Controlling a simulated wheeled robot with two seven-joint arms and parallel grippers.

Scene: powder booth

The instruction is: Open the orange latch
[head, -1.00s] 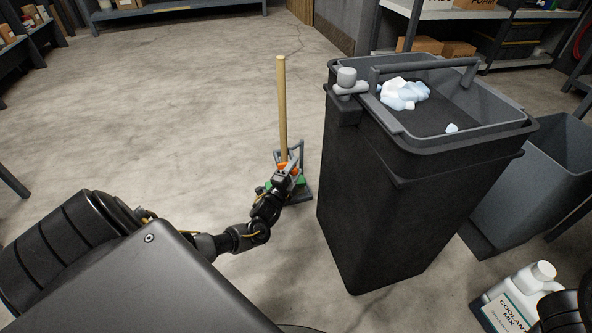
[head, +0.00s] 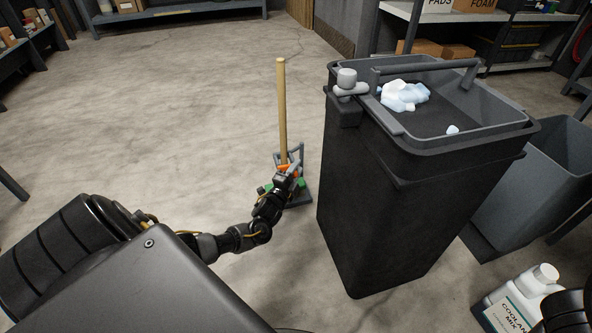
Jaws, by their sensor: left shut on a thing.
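The orange latch (head: 291,168) shows as a small orange patch low on a stand with a grey frame and green parts, at the foot of an upright wooden pole (head: 282,105). My left gripper (head: 287,175) is at the latch, shut on it as far as I can see. The gripper and wrist hide much of the latch and the fingertips. The stand's dark base (head: 301,197) rests on the floor. My right gripper is not in view; only a dark part of my right arm shows at the lower right corner.
A tall black bin (head: 400,200) with white lumps on top stands just right of the latch. A grey open bin (head: 545,180) and a white coolant jug (head: 522,300) are farther right. Shelves line the back. The floor to the left is clear.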

